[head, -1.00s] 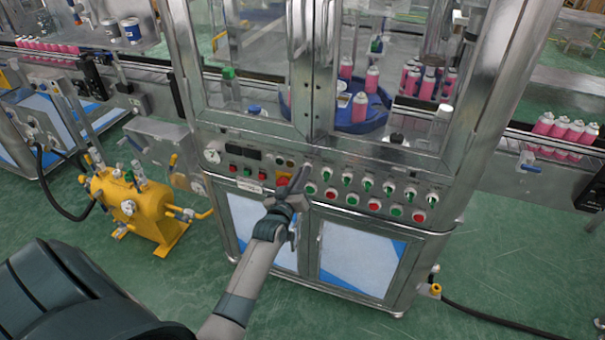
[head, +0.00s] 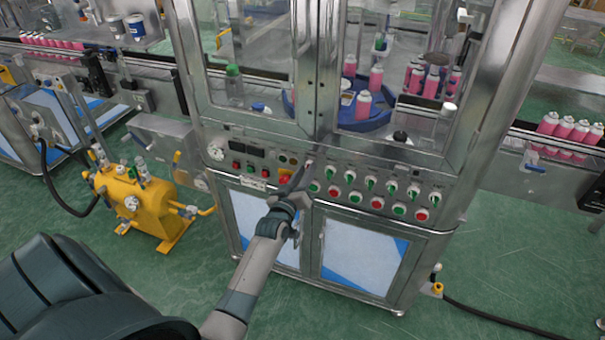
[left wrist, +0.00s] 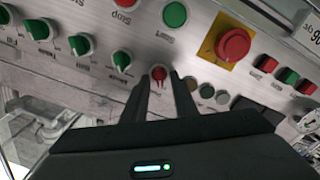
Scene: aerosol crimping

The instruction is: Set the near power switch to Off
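A small red rotary switch (left wrist: 158,74) on the machine's control panel shows in the left wrist view, directly beyond and between my left gripper's fingertips. I take it for the near power switch; its label and marked positions are not readable. My left gripper (left wrist: 161,82) is open, with one finger to each side of the switch. Whether a finger touches it I cannot tell. In the head view the left gripper (head: 305,168) reaches the panel just right of the red emergency button (head: 285,180) and hides the switch. My right gripper is out of view.
Several green rotary switches (head: 371,183) and round red and green buttons (head: 377,203) lie right of the gripper on the panel. In the wrist view, the emergency button (left wrist: 233,44) on its yellow plate is close by. A yellow tank (head: 140,203) stands left of the machine.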

